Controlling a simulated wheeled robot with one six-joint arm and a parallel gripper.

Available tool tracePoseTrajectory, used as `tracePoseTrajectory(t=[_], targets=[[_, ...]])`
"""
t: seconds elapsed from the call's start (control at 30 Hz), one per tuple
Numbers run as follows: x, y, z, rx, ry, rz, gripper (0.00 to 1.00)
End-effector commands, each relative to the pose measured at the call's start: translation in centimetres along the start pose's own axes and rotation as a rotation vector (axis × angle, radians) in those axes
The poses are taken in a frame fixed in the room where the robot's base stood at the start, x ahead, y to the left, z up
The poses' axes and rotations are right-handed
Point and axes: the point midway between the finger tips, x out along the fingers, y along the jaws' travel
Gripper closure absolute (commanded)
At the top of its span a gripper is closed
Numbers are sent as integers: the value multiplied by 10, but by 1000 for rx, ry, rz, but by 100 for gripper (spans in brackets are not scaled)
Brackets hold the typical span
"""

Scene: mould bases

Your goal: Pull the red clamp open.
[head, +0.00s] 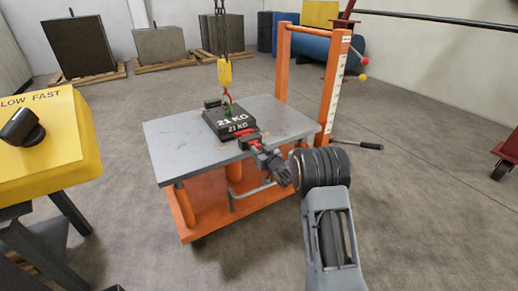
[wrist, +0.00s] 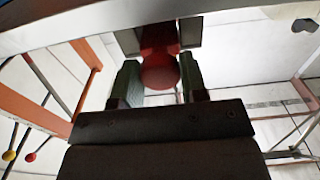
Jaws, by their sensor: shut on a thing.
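The red clamp (head: 249,142) is at the near right side of a black block marked 21 KG (head: 230,121), on the grey top of an orange cart (head: 180,140). My gripper (head: 268,157) reaches in from the right at the clamp. In the wrist view the red clamp's round end (wrist: 159,72) sits between the two dark green fingers of my gripper (wrist: 157,84), which is shut on it. In the head view the fingertips are small and partly merged with the clamp.
A yellow hoist hook (head: 225,72) hangs on chains above the block, with a red and green link below it. The cart's orange upright frame (head: 336,85) stands behind on the right. A yellow control box (head: 50,135) is at left.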

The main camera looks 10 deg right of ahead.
Motion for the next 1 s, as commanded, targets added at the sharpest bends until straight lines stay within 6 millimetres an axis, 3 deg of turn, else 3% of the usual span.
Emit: tracePoseTrajectory(t=[0.27, 0.3, 0.53, 0.83, 1.0], targets=[[-6, 7, 0, 2, 0, 11, 100], [-6, 8, 0, 2, 0, 12, 59], [-7, 10, 0, 1, 0, 15, 37], [-8, 9, -1, 2, -1, 14, 35], [-27, 9, -2, 3, -2, 14, 35]])
